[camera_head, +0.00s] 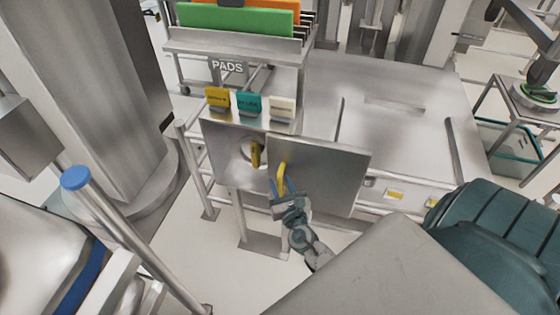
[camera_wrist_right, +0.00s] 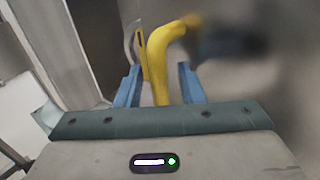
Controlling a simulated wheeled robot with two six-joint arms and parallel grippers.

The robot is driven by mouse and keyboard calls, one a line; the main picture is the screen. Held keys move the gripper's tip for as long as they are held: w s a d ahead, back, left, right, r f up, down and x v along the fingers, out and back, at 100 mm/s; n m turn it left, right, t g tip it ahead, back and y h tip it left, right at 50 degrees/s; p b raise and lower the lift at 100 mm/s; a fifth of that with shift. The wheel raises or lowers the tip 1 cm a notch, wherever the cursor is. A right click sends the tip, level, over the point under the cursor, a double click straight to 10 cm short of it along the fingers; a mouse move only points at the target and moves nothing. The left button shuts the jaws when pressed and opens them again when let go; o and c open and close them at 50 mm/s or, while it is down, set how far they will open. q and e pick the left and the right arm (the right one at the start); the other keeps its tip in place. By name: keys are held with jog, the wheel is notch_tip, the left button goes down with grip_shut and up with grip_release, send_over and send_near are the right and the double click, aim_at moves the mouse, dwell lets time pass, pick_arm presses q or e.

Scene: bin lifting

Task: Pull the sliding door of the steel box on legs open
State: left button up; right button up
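The steel box on legs (camera_head: 222,160) stands in the middle of the head view. Its front has a round opening (camera_head: 245,146), with a yellow piece (camera_head: 255,154) at it. The flat steel sliding door (camera_head: 325,172) covers the front's right part and extends past it to the right. A yellow handle (camera_head: 282,172) stands on the door's left part. My right gripper (camera_head: 279,188) is at this handle. In the wrist view, the handle (camera_wrist_right: 160,65) rises between its two blue fingers (camera_wrist_right: 159,86), with gaps on both sides. My left gripper is not in view.
Yellow, teal and white tags (camera_head: 248,103) stand on top of the box. Behind them is a rack marked PADS (camera_head: 228,67) with green and orange boards. A steel table (camera_head: 400,100) lies to the right. A blue-capped post (camera_head: 76,179) stands at left.

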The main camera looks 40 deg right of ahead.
jog(key=b+v, duration=0.3)
jog(key=v, duration=0.7)
jog(key=shift+w, duration=0.1)
